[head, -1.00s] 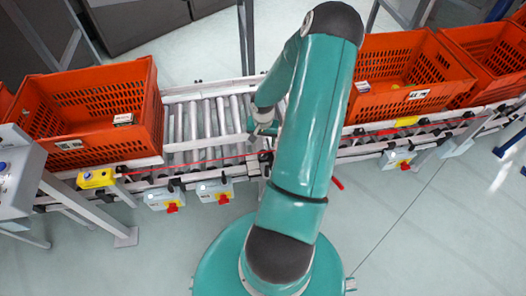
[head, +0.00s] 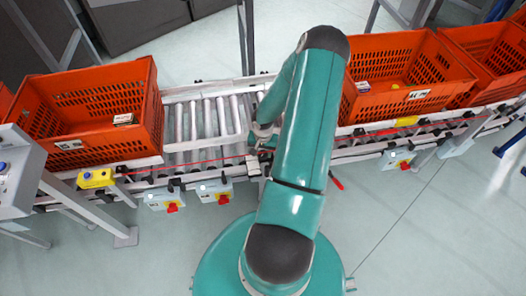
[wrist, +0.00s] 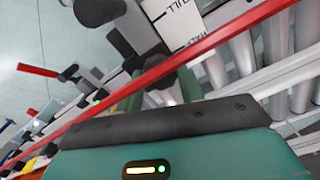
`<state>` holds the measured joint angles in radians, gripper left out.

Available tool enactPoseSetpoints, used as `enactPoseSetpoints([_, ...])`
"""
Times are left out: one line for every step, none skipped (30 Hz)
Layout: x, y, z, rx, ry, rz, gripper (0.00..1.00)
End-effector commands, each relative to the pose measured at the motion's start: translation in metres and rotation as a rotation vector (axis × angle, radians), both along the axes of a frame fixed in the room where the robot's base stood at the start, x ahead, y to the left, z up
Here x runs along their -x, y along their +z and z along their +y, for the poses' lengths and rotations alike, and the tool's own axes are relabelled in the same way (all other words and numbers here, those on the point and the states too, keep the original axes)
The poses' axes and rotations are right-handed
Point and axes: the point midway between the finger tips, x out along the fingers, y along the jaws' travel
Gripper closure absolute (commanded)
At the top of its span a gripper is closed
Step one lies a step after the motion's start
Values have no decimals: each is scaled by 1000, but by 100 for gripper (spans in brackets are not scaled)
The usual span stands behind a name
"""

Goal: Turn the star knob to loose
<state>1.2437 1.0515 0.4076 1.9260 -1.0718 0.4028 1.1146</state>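My gripper (head: 262,140) is low at the near rail of the roller conveyor, partly hidden behind my teal arm in the head view. In the wrist view, my teal wrist housing fills the bottom, and dark parts just beyond it blend with the rail fittings; I cannot tell whether the fingers are open or shut. A black rounded part (wrist: 98,10) shows at the top of the wrist view, beside the rail; I cannot tell for sure if it is the star knob. No star shape or loose marking is readable. A white label (wrist: 188,25) with black lettering is beside it.
A red cord (wrist: 225,38) runs along the rail, crossing close in front of the wrist. A red handle (head: 337,184) sticks out below the rail. Orange totes stand left (head: 150,105) and right (head: 425,97) on the conveyor. Rollers (head: 205,115) between them are bare.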

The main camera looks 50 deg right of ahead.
Motion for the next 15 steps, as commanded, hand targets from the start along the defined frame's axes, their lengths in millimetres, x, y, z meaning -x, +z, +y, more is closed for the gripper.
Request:
enactPoseSetpoints([0, 0, 0, 0, 0, 0, 84])
enactPoseSetpoints([0, 0, 0, 0, 0, 0, 85])
enactPoseSetpoints([0, 0, 0, 0, 0, 0, 85])
enactPoseSetpoints([0, 0, 0, 0, 0, 0, 85])
enactPoseSetpoints([0, 0, 0, 0, 1, 0, 85])
enactPoseSetpoints([0, 0, 0, 0, 3, 0, 85])
enactPoseSetpoints([0, 0, 0, 0, 5, 0, 85])
enactPoseSetpoints([0, 0, 0, 0, 9, 0, 85])
enactPoseSetpoints([0, 0, 0, 0, 15, 0, 85])
enactPoseSetpoints([0, 0, 0, 0, 21, 0, 85])
enactPoseSetpoints([0, 0, 0, 0, 27, 1, 85])
enactPoseSetpoints([0, 0, 0, 0, 40, 1, 85])
enactPoseSetpoints([0, 0, 0, 1, 51, 2, 85])
enactPoseSetpoints([0, 0, 0, 1, 63, 2, 85])
enactPoseSetpoints([0, 0, 0, 0, 81, 1, 85])
